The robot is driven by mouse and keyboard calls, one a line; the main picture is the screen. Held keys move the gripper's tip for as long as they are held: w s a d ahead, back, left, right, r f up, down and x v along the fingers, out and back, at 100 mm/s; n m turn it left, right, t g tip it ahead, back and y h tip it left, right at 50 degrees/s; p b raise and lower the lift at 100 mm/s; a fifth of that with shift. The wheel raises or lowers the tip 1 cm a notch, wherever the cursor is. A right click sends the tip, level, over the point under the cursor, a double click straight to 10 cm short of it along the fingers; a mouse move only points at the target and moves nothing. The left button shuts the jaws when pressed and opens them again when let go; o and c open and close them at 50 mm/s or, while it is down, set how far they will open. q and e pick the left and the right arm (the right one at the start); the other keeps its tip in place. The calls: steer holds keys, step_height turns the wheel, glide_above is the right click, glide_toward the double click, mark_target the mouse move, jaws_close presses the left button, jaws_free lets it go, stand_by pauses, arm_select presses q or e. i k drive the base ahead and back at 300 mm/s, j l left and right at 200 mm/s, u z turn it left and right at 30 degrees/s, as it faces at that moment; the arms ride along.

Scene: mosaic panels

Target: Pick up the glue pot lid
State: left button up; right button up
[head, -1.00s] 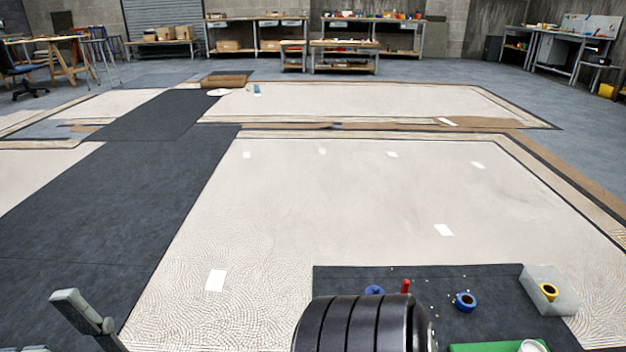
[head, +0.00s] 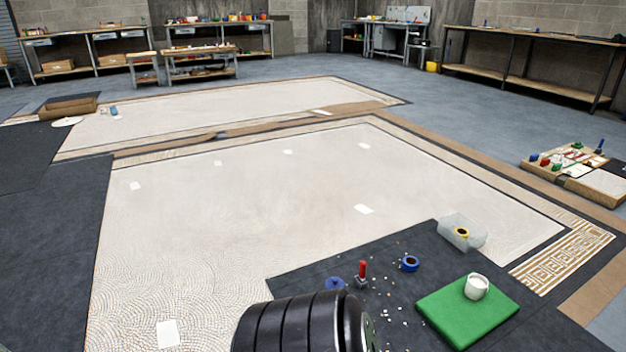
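A white pot (head: 477,287) stands upright on a green pad (head: 450,318) at the lower right; it looks like the glue pot. I cannot make out a lid for certain. A small blue piece (head: 335,284) lies on the dark mat (head: 300,286), partly hidden behind my black ribbed arm; I cannot tell what it is. Neither gripper shows in the head view.
A red-handled tool (head: 362,272), a blue tape roll (head: 410,263) and small white chips lie on the mat. A clear bin (head: 462,233) with a yellow roll stands at its far edge. A wooden tray (head: 568,168) of coloured items is at right. The pale mosaic floor is mostly open.

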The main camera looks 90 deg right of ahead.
mark_target(333, 283)
steer(key=i+l+z, duration=0.25)
steer(key=z, duration=0.2)
steer(key=i+l+z, duration=0.1)
steer(key=i+z, duration=0.55)
steer(key=z, duration=0.25)
steer(key=i+j+z, duration=0.1)
steer(key=i+z, duration=0.2)
steer(key=z, duration=0.15)
steer(key=i+j+z, duration=0.2)
steer(key=z, duration=0.25)
steer(key=i+z, duration=0.25)
steer(key=z, duration=0.2)
steer(key=i+z, duration=0.2)
steer(key=z, duration=0.3)
steer(key=i+j+z, duration=0.2)
steer(key=z, duration=0.25)
steer(key=i+j+z, duration=0.2)
steer(key=z, duration=0.3)
steer(key=i+j+z, duration=0.15)
steer(key=j+z, duration=0.15)
steer(key=z, duration=0.15)
steer(key=i+j+z, duration=0.25)
steer(key=z, duration=0.2)
steer(key=i+j+z, duration=0.2)
steer(key=j+z, duration=0.25)
